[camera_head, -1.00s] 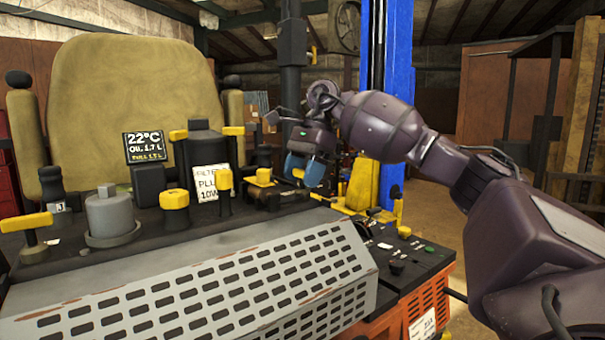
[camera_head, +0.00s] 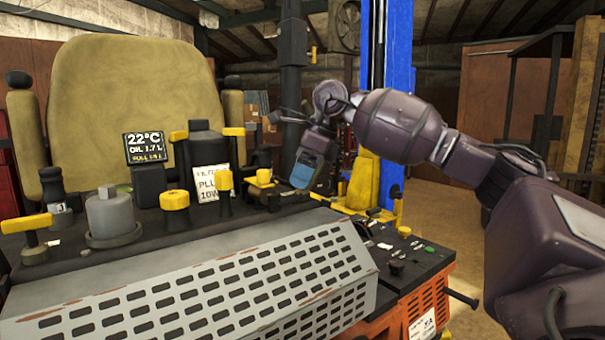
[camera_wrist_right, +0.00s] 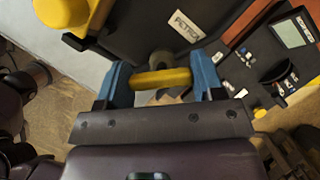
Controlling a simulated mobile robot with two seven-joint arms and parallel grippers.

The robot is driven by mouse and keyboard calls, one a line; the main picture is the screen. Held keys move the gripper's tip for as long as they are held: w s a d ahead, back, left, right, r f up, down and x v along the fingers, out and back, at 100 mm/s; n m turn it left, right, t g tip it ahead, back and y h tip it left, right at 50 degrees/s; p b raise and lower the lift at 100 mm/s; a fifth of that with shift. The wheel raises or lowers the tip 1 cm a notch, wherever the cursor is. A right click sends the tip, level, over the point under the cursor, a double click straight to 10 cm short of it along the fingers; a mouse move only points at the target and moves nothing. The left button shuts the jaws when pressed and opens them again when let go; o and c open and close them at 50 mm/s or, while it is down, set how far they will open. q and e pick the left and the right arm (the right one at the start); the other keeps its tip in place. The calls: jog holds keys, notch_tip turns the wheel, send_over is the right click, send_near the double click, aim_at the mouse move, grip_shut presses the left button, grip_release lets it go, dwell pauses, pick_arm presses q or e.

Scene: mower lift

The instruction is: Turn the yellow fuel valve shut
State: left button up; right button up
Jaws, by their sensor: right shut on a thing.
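The yellow fuel valve handle (camera_wrist_right: 160,79) is a short yellow bar in the right wrist view, on a grey round stem beside a "PETROL" label (camera_wrist_right: 187,24). My right gripper (camera_wrist_right: 162,82) is shut on it, one blue finger at each end of the bar. In the head view my right gripper (camera_head: 302,176) points down at the right rear of the machine's dark deck. The handle cannot be made out there, as the fingers cover it. My left gripper is in neither current view.
Yellow-topped knobs and levers (camera_head: 174,200) stand on the deck left of the gripper, with a small display (camera_head: 144,147). A slotted grey guard (camera_head: 200,288) slopes along the front. A control panel (camera_head: 400,252) lies right. A blue post (camera_head: 392,80) rises behind.

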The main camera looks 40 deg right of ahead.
jog(key=m, duration=0.2)
jog(key=m+t+h, duration=0.1)
jog(key=m, duration=0.1)
jog(key=shift+m+h, duration=0.3)
jog(key=m+h, duration=0.1)
jog(key=m, duration=0.3)
jog(key=shift+m+h, duration=0.4)
jog(key=o, duration=0.9)
jog(key=shift+r, duration=0.15)
jog(key=v, duration=1)
jog(key=shift+s+a+r, duration=0.1)
jog(key=shift+s+r, duration=0.1)
jog(key=shift+r, duration=0.05)
